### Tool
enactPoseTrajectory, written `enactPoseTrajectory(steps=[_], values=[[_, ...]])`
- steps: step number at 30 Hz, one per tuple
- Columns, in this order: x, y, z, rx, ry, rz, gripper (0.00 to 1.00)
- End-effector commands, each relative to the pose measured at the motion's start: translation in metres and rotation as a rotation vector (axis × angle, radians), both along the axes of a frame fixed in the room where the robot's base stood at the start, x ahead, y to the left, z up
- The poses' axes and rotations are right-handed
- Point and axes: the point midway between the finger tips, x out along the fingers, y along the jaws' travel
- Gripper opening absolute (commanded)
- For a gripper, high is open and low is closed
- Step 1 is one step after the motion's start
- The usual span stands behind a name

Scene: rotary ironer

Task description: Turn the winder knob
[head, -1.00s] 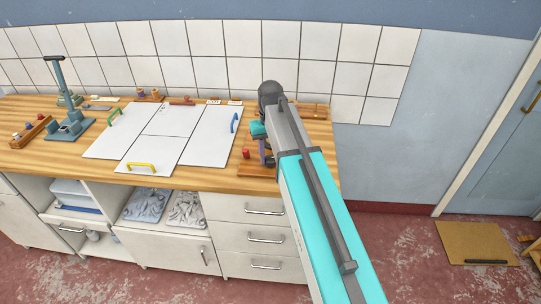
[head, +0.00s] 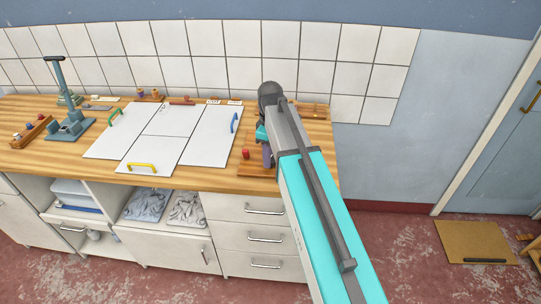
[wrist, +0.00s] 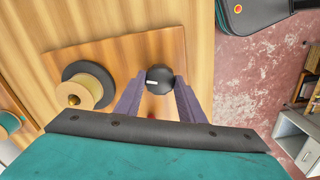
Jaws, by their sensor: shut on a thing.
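The winder knob (wrist: 160,77) is a round black knob with a short white mark, seen from above in the wrist view. My gripper (wrist: 158,84) has its purple fingers on either side of the knob and is shut on it. The knob stands on a wooden board (wrist: 125,45), beside a spool (wrist: 88,86) with a black flange, tan core and brass tip. In the head view my gripper (head: 267,158) is at the bench's right part, over the board (head: 250,168). My arm hides the knob there.
A small red piece (head: 245,153) stands at the board's left. White panels (head: 165,120) with coloured handles lie left of it on the wooden bench (head: 215,185). A teal press (head: 70,120) stands far left. Drawers (head: 255,208) are below.

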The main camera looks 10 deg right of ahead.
Motion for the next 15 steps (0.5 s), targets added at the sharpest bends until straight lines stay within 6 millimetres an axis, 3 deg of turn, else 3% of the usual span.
enactPoseTrajectory(steps=[15], values=[[0.0007, 0.0008, 0.0005, 0.001, -0.003, 0.458, 0.13]])
